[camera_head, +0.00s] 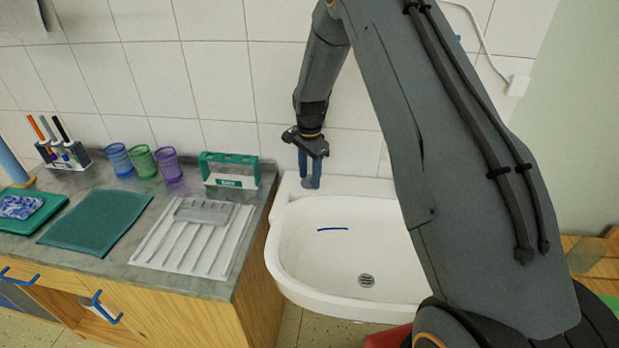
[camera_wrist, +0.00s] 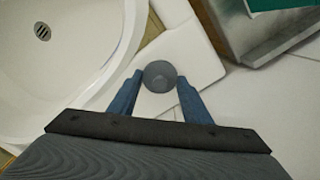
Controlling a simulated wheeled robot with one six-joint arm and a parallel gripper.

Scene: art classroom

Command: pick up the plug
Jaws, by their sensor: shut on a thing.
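The plug (camera_wrist: 160,75) is a small round grey piece, seen in the wrist view between the tips of the two blue fingers. My gripper (camera_head: 310,184) is at the back left corner of the white sink (camera_head: 290,262), pointing down, and is shut on the plug. In the wrist view my gripper (camera_wrist: 158,90) has one finger on each side of it. In the head view the fingers mostly hide the plug. I cannot tell whether it touches the sink's ledge. A blue line marks the basin, and the drain (camera_head: 366,281) is uncovered.
Left of the sink is a counter with a white drying rack (camera_head: 190,240), a green caddy (camera_head: 230,170), several coloured cups (camera_head: 143,161), a green mat (camera_head: 95,222) and a pen holder (camera_head: 62,155). A tiled wall stands close behind. The basin is open and empty.

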